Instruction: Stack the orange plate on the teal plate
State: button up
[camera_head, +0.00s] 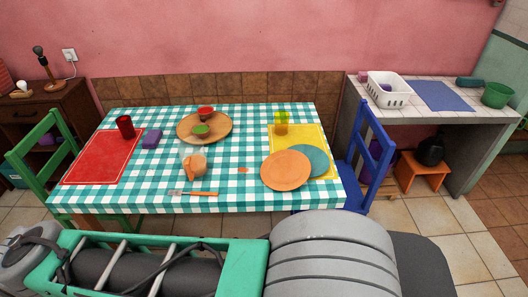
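The orange plate (286,171) is near the front right of the table, partly over the yellow placemat's lower left corner. The teal plate (320,161) is just right of it and slightly farther back. The orange plate covers the teal plate's left part in this view, and the two are clearly off-centre from each other. I cannot tell whether the orange plate's edge rests on the teal plate. My gripper is not in view; only grey and green parts of my own body show along the bottom.
The table has a teal checked cloth (240,182), a yellow placemat (312,139), a yellow cup (281,125), a round wooden board (213,132) with bowls, a glass (194,162), a spatula (195,193) and a red placemat (103,157). A blue chair (368,160) stands close at right.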

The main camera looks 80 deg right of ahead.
aim_at(285, 170)
jog(key=u, duration=1.05)
jog(key=k, duration=2.65)
jog(key=z, duration=0.2)
